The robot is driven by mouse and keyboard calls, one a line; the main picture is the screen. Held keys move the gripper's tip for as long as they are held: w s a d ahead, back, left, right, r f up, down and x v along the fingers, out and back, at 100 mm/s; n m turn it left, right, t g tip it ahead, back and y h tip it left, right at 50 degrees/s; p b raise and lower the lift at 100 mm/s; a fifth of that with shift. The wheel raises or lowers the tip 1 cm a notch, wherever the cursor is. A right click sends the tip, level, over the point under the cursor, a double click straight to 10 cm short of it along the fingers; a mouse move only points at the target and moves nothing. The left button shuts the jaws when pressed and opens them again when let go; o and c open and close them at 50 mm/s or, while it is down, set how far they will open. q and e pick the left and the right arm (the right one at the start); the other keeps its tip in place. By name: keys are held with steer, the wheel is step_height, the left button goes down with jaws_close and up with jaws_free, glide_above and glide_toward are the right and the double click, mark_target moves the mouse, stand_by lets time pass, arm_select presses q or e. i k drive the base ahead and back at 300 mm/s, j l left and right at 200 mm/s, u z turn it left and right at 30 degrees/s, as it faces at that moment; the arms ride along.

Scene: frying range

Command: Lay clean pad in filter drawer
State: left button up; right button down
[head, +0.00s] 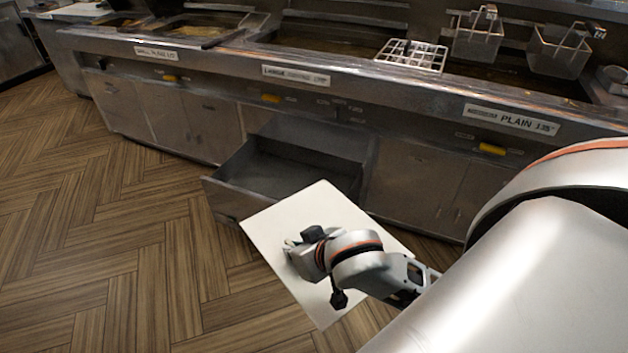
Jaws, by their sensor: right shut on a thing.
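A white, flat, square pad (275,235) is in the middle of the head view, tilted, in front of the open drawer. My right gripper (296,251) is shut on the pad and lies over its face; the fingertips are partly hidden by the gripper body. The metal filter drawer (234,207) is pulled out from under the middle of the fryer bank. Its inside looks dark, and the bare floor of it shows. The pad's upper corner overlaps the drawer's front right part in the picture. I cannot tell whether they touch. My left gripper is not in view.
The steel fryer bank (190,118) runs across the back, with closed cabinet doors on both sides of the drawer. Wire baskets (478,42) and a white rack (411,56) stand on top. The wooden floor (110,240) at left is clear. My right arm covers the lower right.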

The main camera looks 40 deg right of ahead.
mark_target(287, 190)
steer(key=i+l+z, duration=0.3)
steer(key=i+l, duration=0.45)
steer(key=i, duration=0.25)
steer(key=i+l, duration=0.1)
steer(key=i, duration=0.25)
